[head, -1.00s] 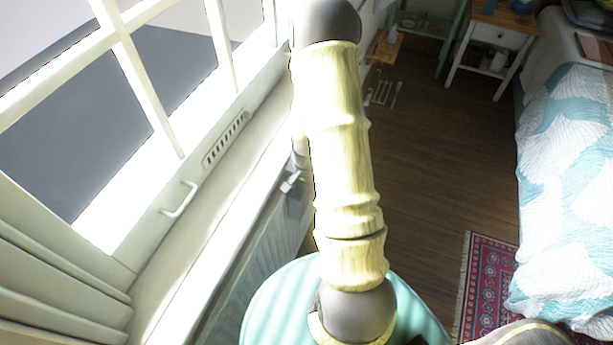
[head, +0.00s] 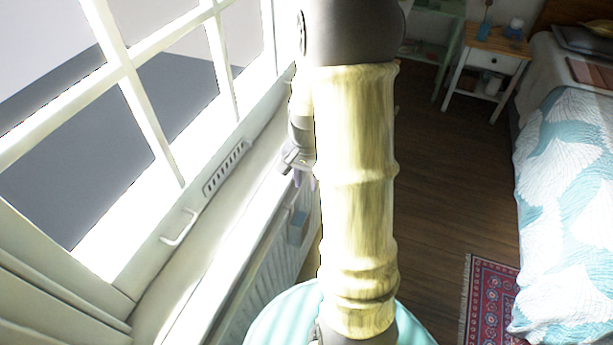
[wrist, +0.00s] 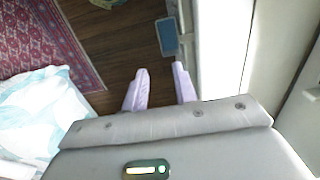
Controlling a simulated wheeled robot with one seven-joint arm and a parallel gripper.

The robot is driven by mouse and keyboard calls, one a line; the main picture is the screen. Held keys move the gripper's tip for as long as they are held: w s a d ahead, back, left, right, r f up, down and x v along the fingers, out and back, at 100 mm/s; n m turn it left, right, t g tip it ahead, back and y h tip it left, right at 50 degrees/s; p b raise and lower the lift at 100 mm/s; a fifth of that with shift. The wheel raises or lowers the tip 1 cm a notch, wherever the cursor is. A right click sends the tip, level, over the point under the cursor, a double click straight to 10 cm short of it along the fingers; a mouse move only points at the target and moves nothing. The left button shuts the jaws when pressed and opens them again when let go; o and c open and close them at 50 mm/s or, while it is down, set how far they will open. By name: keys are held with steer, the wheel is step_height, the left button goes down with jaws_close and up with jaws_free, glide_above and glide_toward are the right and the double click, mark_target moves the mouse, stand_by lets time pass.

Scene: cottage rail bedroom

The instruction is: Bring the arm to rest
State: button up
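My gripper (wrist: 160,70) has two pale purple fingers, clearly apart with nothing between them. In the wrist view it points down, with dark wooden floor and the side of the window wall beyond the fingers. In the head view my pale bamboo-like arm stands upright across the middle. Part of the wrist and a purple finger show at its left edge, beside the window sill (head: 222,232) and over the radiator (head: 268,277). The arm hides the rest of the gripper there.
The window (head: 130,75) and its sill run close along the left. A small blue item (wrist: 168,37) is near the radiator. A bed (head: 565,200), a red rug (head: 490,300) and a nightstand (head: 490,62) are at right. Wooden floor (head: 440,180) between is clear.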

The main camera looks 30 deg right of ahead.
steer(key=shift+r, duration=0.35)
steer(key=s+a+r+n+t+p, duration=0.2)
steer(key=s+a+r+n+p, duration=0.4)
steer(key=a+r+n, duration=0.4)
steer(key=shift+s+a+r+t+p, duration=0.35)
steer(key=shift+a+r+p, duration=0.2)
steer(key=shift+a+r, duration=0.45)
steer(key=shift+a, duration=0.1)
stand_by(0.5)
